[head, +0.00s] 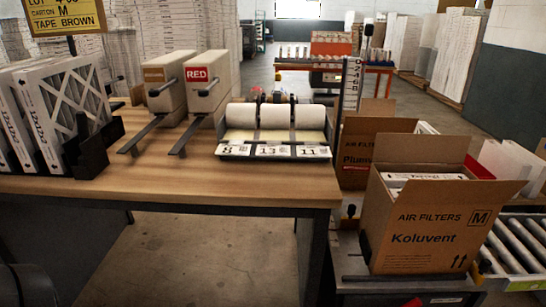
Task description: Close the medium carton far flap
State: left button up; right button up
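The medium carton (425,228) stands at the right, brown, printed "AIR FILTERS", "M" and "Koluvent". Its top is open. The far flap (422,150) stands up along the back edge, roughly upright. Another flap (505,190) sticks outward at the right. White-edged filters (408,177) show inside, just below the opening. The near and left flaps cannot be made out clearly. Neither of my grippers can be seen in the head view.
The carton stands beside a roller conveyor (518,245). Behind it is another brown carton (357,150). A wooden table (190,182) at the left holds a label dispenser (275,130), upright boxes (208,80) and filters (62,110). Floor under the table is clear.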

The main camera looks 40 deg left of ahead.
aim_at(408, 148)
jog(key=z, duration=0.15)
jog(key=i, duration=0.65)
jog(key=u, duration=1.8)
